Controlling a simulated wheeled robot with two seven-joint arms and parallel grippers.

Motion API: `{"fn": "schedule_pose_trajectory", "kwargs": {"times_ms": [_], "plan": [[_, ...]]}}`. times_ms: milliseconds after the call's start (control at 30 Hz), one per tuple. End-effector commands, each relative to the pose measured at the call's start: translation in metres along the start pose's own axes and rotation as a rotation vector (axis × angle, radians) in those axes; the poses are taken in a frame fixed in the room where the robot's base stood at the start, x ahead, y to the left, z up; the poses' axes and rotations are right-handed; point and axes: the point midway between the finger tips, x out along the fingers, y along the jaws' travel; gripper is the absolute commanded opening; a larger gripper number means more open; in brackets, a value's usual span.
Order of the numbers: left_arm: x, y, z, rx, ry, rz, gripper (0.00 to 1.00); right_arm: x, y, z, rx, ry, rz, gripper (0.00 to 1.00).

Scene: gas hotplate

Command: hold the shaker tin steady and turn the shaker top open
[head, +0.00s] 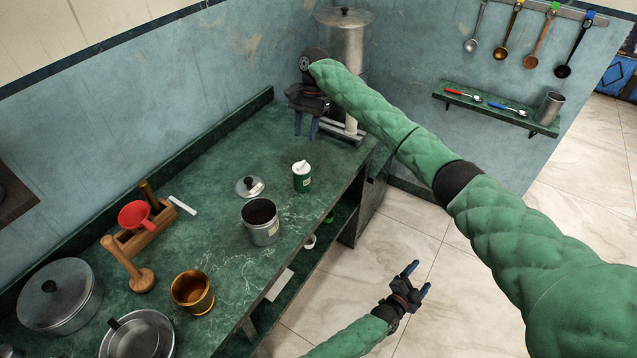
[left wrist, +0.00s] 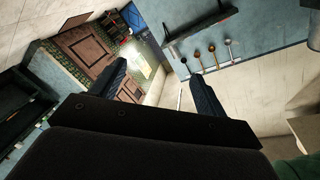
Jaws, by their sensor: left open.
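The shaker tin (head: 302,182) is a small green can with a pale label, upright on the green counter near its front edge in the head view. Its white shaker top (head: 301,167) sits on it; whether it is turned open is too small to tell. My right gripper (head: 306,134) is above the counter's far end, behind the tin and apart from it, fingers spread and empty. My left gripper (head: 419,278) is open and empty over the floor, off the counter's front and to the right of the tin. Its spread fingers show in the left wrist view (left wrist: 158,73), where no tin is visible.
A steel canister (head: 262,232) and its lid (head: 250,187) are close left of the tin. A red funnel (head: 134,214), wooden masher (head: 140,280), brass mortar (head: 192,294) and pots stand further left. A tall steel vessel (head: 346,42) stands behind my right gripper.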

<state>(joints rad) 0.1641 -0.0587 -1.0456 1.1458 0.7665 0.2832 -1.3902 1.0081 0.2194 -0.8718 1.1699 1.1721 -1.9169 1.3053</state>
Motion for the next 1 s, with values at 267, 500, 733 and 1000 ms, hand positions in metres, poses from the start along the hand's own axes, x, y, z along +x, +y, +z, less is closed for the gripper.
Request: {"fn": "schedule_pose_trajectory", "kwargs": {"times_ms": [267, 500, 733, 1000], "plan": [[0.022, -0.013, -0.053, 0.108, 0.085, -0.056, 0.75, 0.000, 0.000, 0.000, 0.000, 0.000, 0.000, 0.36], [0.035, -0.022, -0.090, 0.211, 0.148, -0.077, 0.75, 0.000, 0.000, 0.000, 0.000, 0.000, 0.000, 0.36], [0.044, -0.029, -0.100, 0.306, 0.185, -0.019, 0.75, 0.000, 0.000, 0.000, 0.000, 0.000, 0.000, 0.36], [0.056, -0.043, -0.100, 0.443, 0.199, 0.074, 0.75, 0.000, 0.000, 0.000, 0.000, 0.000, 0.000, 0.36]]}}
